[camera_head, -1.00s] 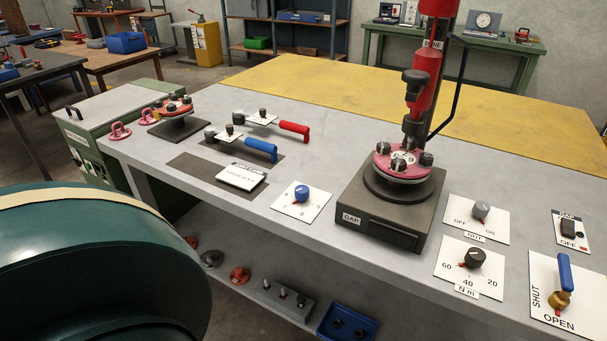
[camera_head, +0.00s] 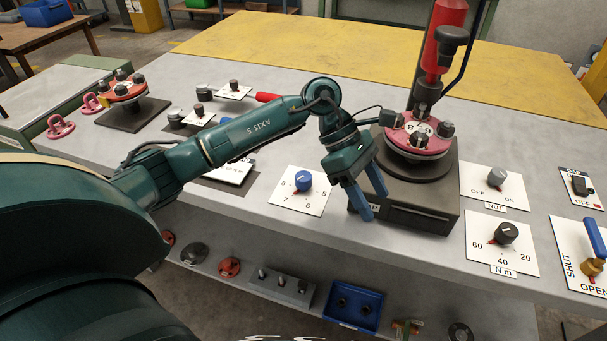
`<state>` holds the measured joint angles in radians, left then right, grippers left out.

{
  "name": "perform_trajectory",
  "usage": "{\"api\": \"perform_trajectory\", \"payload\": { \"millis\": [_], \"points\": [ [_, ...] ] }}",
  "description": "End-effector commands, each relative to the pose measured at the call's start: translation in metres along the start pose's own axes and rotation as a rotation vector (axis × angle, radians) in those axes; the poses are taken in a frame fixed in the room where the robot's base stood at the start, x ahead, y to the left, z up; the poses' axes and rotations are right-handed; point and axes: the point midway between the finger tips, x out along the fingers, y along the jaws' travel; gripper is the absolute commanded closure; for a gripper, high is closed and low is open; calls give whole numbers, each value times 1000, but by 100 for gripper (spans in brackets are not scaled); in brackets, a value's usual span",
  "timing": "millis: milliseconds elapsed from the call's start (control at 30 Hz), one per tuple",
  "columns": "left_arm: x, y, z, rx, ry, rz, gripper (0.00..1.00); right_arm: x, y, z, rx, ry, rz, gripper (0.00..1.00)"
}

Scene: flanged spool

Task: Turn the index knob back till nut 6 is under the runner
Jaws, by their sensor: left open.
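The blue index knob (camera_head: 304,180) sits on a white plate (camera_head: 290,206) marked with numbers including 5, 6, 7 and 8. Its small red pointer faces lower left, seemingly towards 7. My left gripper (camera_head: 371,206) is open and empty, fingers down, right of the knob and in front of the fixture. My right gripper is not in view.
To the right are a grey NUT switch (camera_head: 497,177), a black N m dial (camera_head: 506,233) and a blue-handled valve (camera_head: 594,240). Another pink flange (camera_head: 125,91) stands at the left. A red-handled tool (camera_head: 267,97) lies behind my left arm. A blue tray (camera_head: 353,305) is on the lower shelf.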

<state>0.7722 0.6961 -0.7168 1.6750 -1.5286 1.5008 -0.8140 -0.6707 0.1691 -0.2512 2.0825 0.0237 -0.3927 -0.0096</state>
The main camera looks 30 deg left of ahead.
Motion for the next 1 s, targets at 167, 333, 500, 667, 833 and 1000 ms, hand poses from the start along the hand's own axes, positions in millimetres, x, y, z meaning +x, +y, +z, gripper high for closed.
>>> {"api": "perform_trajectory", "payload": {
  "millis": [167, 333, 500, 667, 833, 1000],
  "points": [
    [-101, 32, -62, 93, 482, 104, 43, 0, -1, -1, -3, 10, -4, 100],
    [-152, 34, -85, 77, 674, 124, 43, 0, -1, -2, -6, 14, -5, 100],
    [-149, 35, -97, 71, 703, 120, 43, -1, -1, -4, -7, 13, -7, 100],
    [-125, 38, -115, 70, 699, 119, 43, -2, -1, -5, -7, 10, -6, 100],
    [-97, 43, -138, 72, 698, 119, 43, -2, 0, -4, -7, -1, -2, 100],
    [-75, 48, -156, 73, 696, 121, 43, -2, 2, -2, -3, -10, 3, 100]
  ]
}}
